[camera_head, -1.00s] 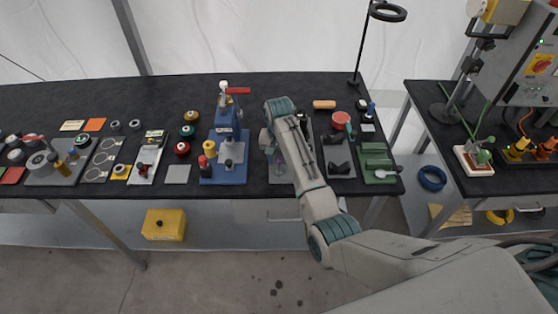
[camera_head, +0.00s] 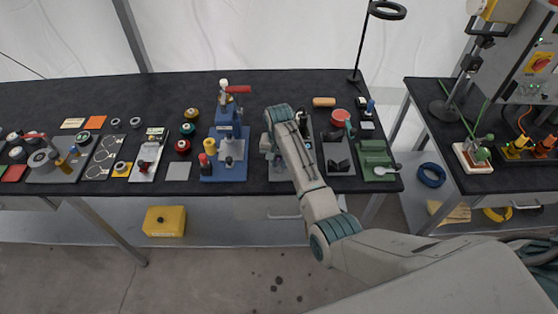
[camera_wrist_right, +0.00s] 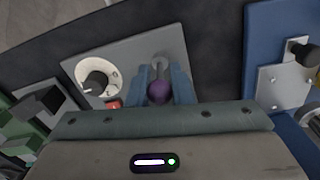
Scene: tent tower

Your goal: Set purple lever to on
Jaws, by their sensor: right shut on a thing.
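The purple lever (camera_wrist_right: 159,92) shows in the right wrist view as a purple knob on a metal shaft, mounted on a grey panel (camera_wrist_right: 120,55). My right gripper (camera_wrist_right: 161,82) is shut on the lever, with a blue-grey finger on each side of the knob. In the head view my right gripper (camera_head: 273,147) is over the grey panel (camera_head: 280,187), and the arm hides the lever. My left gripper is not in view.
On the same panel are a white-rimmed dial (camera_wrist_right: 97,80) and a small red part (camera_wrist_right: 114,104). A blue fixture (camera_head: 224,170) stands to the left in the head view. A black device (camera_head: 338,158) and a green tray (camera_head: 376,165) are to the right.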

